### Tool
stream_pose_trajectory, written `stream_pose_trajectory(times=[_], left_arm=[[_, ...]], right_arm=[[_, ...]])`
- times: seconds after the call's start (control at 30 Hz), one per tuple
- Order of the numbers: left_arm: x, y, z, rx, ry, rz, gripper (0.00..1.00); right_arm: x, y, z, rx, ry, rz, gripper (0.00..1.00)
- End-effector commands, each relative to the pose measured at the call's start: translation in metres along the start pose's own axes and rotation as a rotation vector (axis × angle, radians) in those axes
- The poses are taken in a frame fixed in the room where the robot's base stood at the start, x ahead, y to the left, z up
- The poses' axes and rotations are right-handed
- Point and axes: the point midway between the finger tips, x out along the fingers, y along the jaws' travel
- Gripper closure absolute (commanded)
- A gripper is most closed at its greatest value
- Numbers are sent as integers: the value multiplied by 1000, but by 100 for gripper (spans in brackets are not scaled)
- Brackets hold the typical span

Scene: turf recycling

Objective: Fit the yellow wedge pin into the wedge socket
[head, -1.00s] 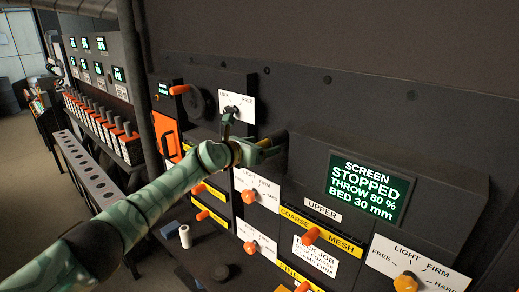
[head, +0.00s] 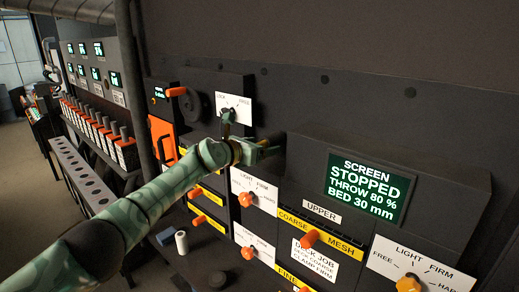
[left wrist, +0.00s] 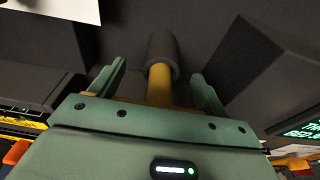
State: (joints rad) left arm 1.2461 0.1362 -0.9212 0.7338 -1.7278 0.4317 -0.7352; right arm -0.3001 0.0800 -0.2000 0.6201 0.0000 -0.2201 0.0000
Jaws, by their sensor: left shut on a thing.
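My left gripper (head: 268,150) reaches the dark machine front, just left of the grey screen housing (head: 330,150). In the left wrist view, the yellow wedge pin (left wrist: 160,88) lies between my left fingers (left wrist: 160,92), and the gripper is shut on it. A dark cylinder (left wrist: 162,48) stands at the far end of the yellow part; I cannot tell whether it is part of the pin or of the socket. The pin is hidden or too small in the head view. I cannot make out the wedge socket for sure. My right gripper is not in view.
The screen display (head: 366,190) reads STOPPED. A white lock/free plate (head: 240,107) sits just above my left gripper. Orange knobs (head: 247,199) and yellow mesh strips (head: 322,235) lie below and to the right. A rack with holes (head: 80,175) stands at left.

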Motion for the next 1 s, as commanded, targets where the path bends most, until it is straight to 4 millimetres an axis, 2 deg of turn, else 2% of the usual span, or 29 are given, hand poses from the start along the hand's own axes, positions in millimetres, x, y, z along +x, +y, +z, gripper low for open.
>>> stream_pose_trajectory(times=[0.33,0.37,0.43,0.77,0.87,1.0], left_arm=[[4,-1,2,1,-3,-1,61],[4,-1,2,1,-2,-1,21],[4,-1,2,1,-2,-1,2],[0,1,2,1,1,1,0],[-9,2,5,3,1,3,0],[-30,0,6,4,2,-1,0]], right_arm=[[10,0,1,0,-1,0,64],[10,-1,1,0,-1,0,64],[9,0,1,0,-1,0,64],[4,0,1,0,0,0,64],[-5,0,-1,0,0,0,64],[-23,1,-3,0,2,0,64]])
